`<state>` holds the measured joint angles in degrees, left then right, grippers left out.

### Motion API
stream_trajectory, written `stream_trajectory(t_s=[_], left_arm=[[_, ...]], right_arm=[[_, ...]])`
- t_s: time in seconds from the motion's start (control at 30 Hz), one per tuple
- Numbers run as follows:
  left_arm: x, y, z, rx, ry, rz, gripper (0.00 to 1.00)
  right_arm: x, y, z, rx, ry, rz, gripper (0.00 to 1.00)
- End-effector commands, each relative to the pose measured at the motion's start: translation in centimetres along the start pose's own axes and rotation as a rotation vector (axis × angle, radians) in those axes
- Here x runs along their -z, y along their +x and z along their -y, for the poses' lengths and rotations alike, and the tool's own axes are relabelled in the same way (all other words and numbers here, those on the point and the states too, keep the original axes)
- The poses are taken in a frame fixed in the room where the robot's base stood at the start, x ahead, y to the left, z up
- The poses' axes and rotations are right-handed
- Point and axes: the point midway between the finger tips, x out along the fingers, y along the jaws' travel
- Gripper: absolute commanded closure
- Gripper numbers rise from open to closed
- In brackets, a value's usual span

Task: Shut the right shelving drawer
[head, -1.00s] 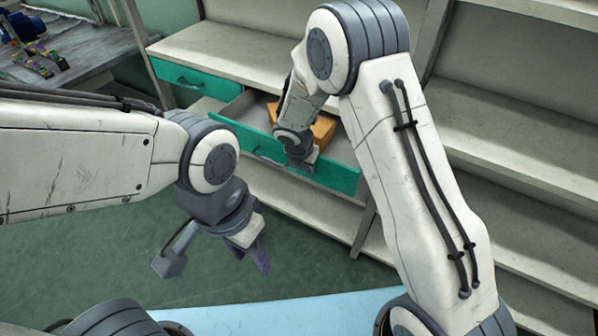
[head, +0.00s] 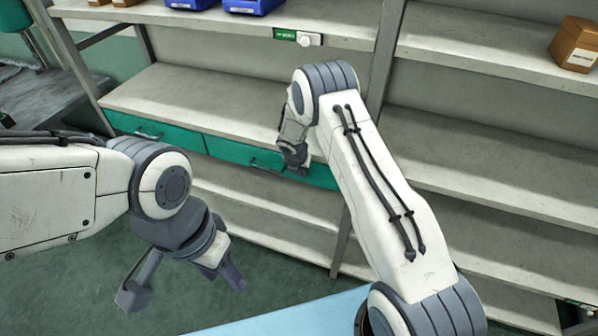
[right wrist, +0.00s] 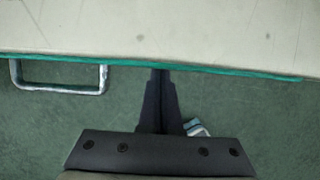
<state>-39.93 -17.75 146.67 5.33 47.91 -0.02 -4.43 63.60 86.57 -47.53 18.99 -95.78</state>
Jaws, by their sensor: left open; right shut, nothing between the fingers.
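The right shelving drawer (head: 322,178) has a green front, which looks flush with the shelf edge beside the left drawer (head: 155,131). My right gripper (head: 298,163) is at the right drawer's front, partly covering it. In the right wrist view its dark fingers (right wrist: 158,98) are shut and empty, tips at the green front edge (right wrist: 215,70). I cannot tell whether they touch it. The drawer's metal handle (right wrist: 58,88) is left of the fingers. My left gripper (head: 183,284) is open and empty above the floor, away from the drawers.
The shelf board (head: 200,100) above the drawers is bare. Blue bins (head: 255,5) stand on the upper shelf, and a brown box (head: 576,43) is at the upper right. A post (head: 345,240) stands right of the drawer. Green floor (head: 60,285) lies in front.

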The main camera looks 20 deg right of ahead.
Motion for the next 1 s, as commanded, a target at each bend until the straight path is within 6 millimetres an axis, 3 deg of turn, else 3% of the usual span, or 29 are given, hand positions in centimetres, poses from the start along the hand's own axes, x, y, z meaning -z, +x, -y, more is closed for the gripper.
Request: stream_trajectory(t_s=[0.5, 0.77, 1.0], left_arm=[[0.0, 0.2, 0.0, 0.0, 0.0, 0.0, 0.5], [-0.1, 2.3, 0.2, 0.0, 0.0, 0.0, 0.5], [-0.1, 1.9, 0.1, 0.0, 0.0, 0.0, 0.5]], right_arm=[[-0.4, 0.0, -0.3, -0.01, -0.001, 0.009, 1.0], [3.7, -1.1, -2.2, -0.01, -0.024, 0.003, 1.0], [3.3, -7.2, -1.9, -0.008, -0.016, 0.004, 1.0]])
